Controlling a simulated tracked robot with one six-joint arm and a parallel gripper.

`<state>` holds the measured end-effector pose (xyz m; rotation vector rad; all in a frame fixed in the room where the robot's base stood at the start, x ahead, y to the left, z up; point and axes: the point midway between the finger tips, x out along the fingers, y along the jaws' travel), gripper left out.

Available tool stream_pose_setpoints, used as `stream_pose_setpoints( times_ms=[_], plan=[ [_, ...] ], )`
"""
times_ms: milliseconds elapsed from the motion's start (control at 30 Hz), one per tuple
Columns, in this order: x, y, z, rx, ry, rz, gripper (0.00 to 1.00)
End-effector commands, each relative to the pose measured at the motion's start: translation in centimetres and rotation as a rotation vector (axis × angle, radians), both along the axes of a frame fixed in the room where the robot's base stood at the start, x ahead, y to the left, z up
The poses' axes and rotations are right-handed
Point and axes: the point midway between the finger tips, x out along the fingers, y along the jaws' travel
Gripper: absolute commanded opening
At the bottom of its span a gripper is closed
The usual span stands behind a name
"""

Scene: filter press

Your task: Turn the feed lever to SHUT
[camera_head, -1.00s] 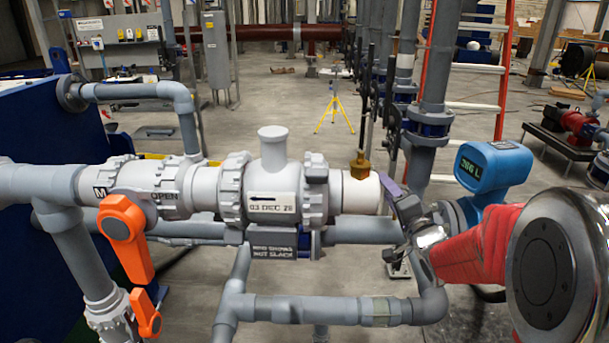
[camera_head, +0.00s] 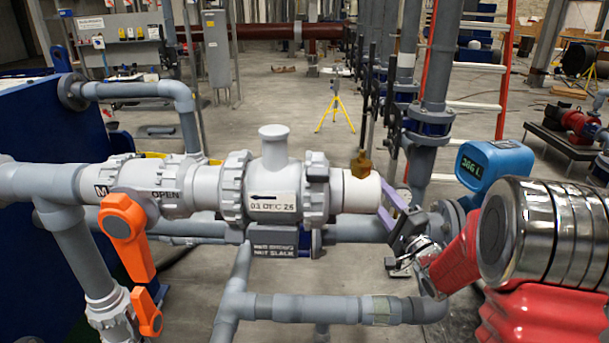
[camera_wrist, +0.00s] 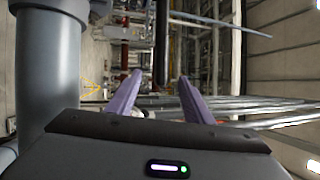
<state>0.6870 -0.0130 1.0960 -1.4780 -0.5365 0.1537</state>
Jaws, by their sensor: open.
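A large orange lever (camera_head: 130,240) hangs down, tilted a little to the right, from the grey valve (camera_head: 148,184) at the left in the head view. The valve body reads M and OPEN; no word "feed" is legible. A smaller orange lever (camera_head: 147,312) sits on the pipe below it. My gripper (camera_head: 386,205) is far to the right of both levers, near the white pipe end of the check valve. Its two purple fingers also show in the wrist view (camera_wrist: 159,98), spread apart with nothing between them. The wrist view shows no orange lever.
A check valve (camera_head: 272,180) with an arrow plate lies between my gripper and the levers, with a brass fitting (camera_head: 361,163) at its right. A lower grey pipe (camera_head: 315,309) runs in front. A blue meter (camera_head: 492,163) stands at the right. A blue panel (camera_head: 50,140) stands left.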

Motion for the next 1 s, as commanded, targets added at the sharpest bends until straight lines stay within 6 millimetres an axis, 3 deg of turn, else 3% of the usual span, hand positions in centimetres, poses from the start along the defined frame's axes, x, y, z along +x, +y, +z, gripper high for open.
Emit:
stream_pose_setpoints(
  times_ms=[533,933,1000],
  plan=[
    [6.6,3.2,1.8,-0.001,-0.001,0.001,0.47],
    [7.4,3.6,2.1,-0.001,0.001,-0.002,0.47],
    [7.4,3.6,2.1,-0.001,0.001,-0.002,0.43]
  ],
)
